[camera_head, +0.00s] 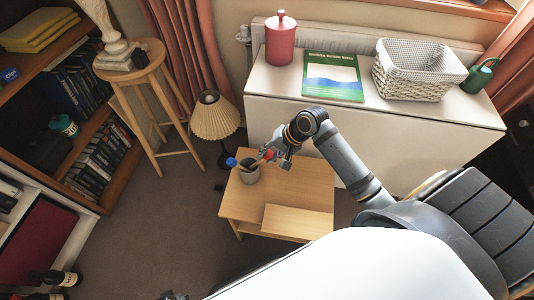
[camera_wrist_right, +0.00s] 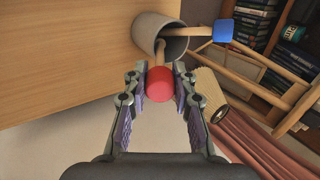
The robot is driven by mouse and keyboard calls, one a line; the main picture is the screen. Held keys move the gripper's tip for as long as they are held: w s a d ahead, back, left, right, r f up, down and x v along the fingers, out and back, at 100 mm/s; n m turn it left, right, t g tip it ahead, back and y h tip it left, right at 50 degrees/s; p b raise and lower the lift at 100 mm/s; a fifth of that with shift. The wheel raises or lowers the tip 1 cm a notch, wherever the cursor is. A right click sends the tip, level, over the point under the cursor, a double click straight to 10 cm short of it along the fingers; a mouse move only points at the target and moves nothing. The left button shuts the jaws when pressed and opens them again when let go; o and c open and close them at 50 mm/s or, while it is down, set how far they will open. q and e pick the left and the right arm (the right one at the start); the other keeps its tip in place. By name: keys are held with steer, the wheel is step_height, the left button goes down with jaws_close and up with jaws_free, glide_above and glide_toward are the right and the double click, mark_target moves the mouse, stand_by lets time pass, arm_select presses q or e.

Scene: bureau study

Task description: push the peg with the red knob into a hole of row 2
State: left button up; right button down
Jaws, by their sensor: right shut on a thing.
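The peg with the red knob (camera_wrist_right: 160,84) has its knob between the fingers of my right gripper (camera_wrist_right: 160,80), which is shut on it. Its wooden shaft runs into the mouth of a grey cup (camera_wrist_right: 150,27). In the head view the red knob (camera_head: 268,154) and right gripper (camera_head: 274,155) are beside the cup (camera_head: 248,175) on a small wooden table (camera_head: 234,206). A second peg with a blue knob (camera_wrist_right: 222,31) leans out of the cup. A pale wooden block (camera_head: 290,221) lies at the table's front; I see no holes on it. A small grey part at the bottom edge may be my left gripper (camera_head: 173,296).
A pleated lamp (camera_head: 214,117) and a tall wooden stool (camera_head: 141,77) stand behind and left of the table. A white cabinet (camera_head: 390,122) behind it holds a red canister (camera_head: 280,42), a green book (camera_head: 333,78) and a basket (camera_head: 415,72). Carpet is free at the left.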

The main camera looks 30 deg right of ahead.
steer(key=shift+p+v, duration=0.8)
steer(key=shift+p, duration=0.25)
steer(key=shift+s+d+r+p, duration=0.2)
steer(key=shift+r+p, duration=0.3)
steer(key=shift+p, duration=0.35)
steer(key=shift+p+v, duration=0.95)
steer(key=shift+p, duration=0.45)
steer(key=shift+s+d+r+p, duration=0.25)
steer(key=shift+r+p, duration=0.4)
steer(key=shift+p, duration=0.4)
steer(key=shift+d+r+p, duration=0.15)
steer(key=shift+r+p, duration=0.05)
steer(key=shift+p, duration=0.15)
arm_select(q)
steer(key=s+r+p, duration=0.2)
steer(key=s+r, duration=0.1)
steer(key=s, duration=0.9)
steer(key=shift+s+a+r+p, duration=0.2)
steer(key=shift+a+r+p, duration=0.15)
steer(key=shift+r, duration=0.05)
arm_select(e)
steer(key=shift+v, duration=0.9)
arm_select(q)
steer(key=shift+s, duration=0.1)
arm_select(e)
steer(key=shift+f, duration=0.1)
